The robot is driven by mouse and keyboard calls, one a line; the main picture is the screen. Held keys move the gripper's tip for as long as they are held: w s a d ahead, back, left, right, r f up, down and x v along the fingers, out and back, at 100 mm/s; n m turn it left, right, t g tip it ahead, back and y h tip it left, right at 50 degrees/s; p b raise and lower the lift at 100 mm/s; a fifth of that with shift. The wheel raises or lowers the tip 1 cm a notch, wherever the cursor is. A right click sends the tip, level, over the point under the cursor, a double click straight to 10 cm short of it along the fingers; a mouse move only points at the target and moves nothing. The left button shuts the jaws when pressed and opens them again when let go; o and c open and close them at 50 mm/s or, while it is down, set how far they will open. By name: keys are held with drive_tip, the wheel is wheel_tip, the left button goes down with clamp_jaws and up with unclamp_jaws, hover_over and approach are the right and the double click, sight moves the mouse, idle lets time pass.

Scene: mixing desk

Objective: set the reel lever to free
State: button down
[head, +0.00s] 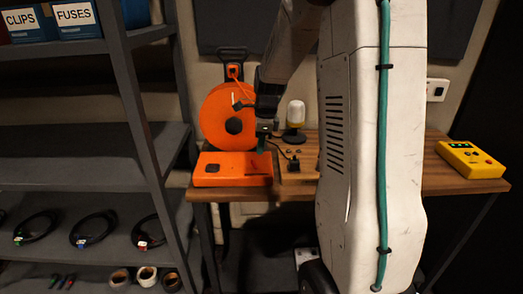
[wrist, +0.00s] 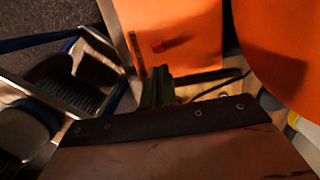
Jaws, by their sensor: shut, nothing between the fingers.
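The orange reel (head: 215,120) stands at the left end of the wooden desk, with a dark hub and a dark crank. Its flat orange base (head: 205,181) lies in front; it also shows in the wrist view (wrist: 195,25). A small red piece, which looks like the reel lever (wrist: 166,45), sits on the base; in the head view it is a small red mark (head: 254,163). Its setting cannot be read. My gripper (head: 262,149) is shut and empty, fingers pointing down, close to the base's right part. Its green fingertips (wrist: 157,88) show just beside the base, apart from the red piece.
A white-topped lamp (head: 295,115) and a wooden board (head: 297,172) with small fittings stand right of the reel. A yellow box (head: 470,160) with buttons sits at the desk's right end. A grey shelf rack (head: 80,150) stands close on the left.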

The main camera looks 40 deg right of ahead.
sight(255, 164)
wheel_tip(255, 164, up, 8)
drive_tip(key=w+a, duration=0.1)
drive_tip(key=shift+a, duration=0.2)
drive_tip(key=shift+w, duration=0.15)
idle(0.3)
drive_tip(key=s+a+r+n, duration=0.1)
drive_tip(key=s+a+n, duration=0.9)
drive_tip(key=s+n, duration=0.3)
drive_tip(key=s+a+r+n+h, duration=0.1)
drive_tip(key=s+a+r+n, duration=0.1)
drive_tip(key=s+a+n, duration=0.8)
drive_tip(key=s+n, duration=0.3)
drive_tip(key=s, duration=0.1)
drive_tip(key=shift+s+a+t, duration=0.15)
drive_tip(key=shift+s+t, duration=0.1)
drive_tip(key=shift+t, duration=0.05)
